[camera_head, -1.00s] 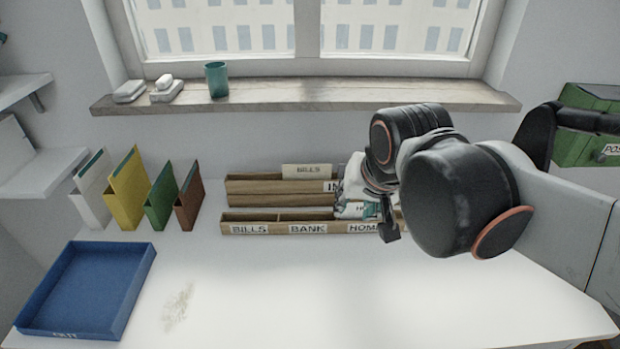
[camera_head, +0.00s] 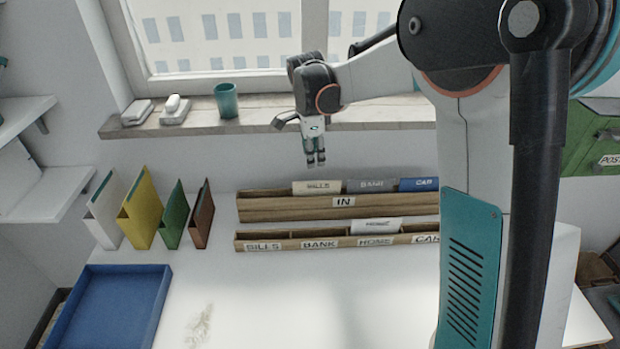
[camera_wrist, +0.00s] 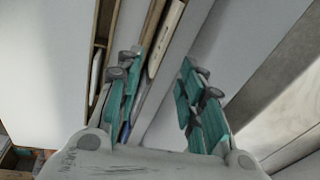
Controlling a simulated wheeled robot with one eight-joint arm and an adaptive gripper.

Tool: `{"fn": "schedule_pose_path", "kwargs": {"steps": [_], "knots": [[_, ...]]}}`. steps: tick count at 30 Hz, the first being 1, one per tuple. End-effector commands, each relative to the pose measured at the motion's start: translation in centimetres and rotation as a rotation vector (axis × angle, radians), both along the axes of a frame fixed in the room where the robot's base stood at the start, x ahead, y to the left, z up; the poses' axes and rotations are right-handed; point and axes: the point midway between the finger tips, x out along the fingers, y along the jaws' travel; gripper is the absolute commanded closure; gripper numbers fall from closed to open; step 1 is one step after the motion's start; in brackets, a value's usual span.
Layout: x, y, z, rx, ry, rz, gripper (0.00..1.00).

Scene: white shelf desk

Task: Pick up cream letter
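The cream letter (camera_head: 318,187), marked BILLS, stands upright in the back wooden rack (camera_head: 290,210) marked IN, at its left end. In the wrist view a cream edge (camera_wrist: 168,38), which looks like this letter, shows in a rack slot beyond the fingertips. My gripper (camera_head: 315,163) points down above the back rack, over the cream letter and apart from it. In the wrist view my gripper (camera_wrist: 160,66) has its teal fingers spread, with nothing held between them.
A grey BANK letter (camera_head: 371,186) and a blue CAR letter (camera_head: 418,184) stand right of the cream one. A white HOME letter (camera_head: 377,226) stands in the front rack (camera_head: 282,236). The windowsill (camera_head: 390,112) is behind; a blue tray (camera_head: 108,310) lies front left.

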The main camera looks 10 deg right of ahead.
Motion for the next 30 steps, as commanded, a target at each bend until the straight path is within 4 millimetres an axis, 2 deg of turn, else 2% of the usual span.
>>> {"fn": "schedule_pose_path", "kwargs": {"steps": [7,18,26,30], "knots": [[1.2,0.0,-1.8,0.003,0.011,-0.068,0.65],[2.0,-0.8,-8.2,0.004,0.01,-0.067,0.65],[2.1,-1.0,-9.6,0.003,0.01,-0.066,0.65],[2.4,-1.3,-11.0,0.003,0.01,-0.066,0.65]]}}
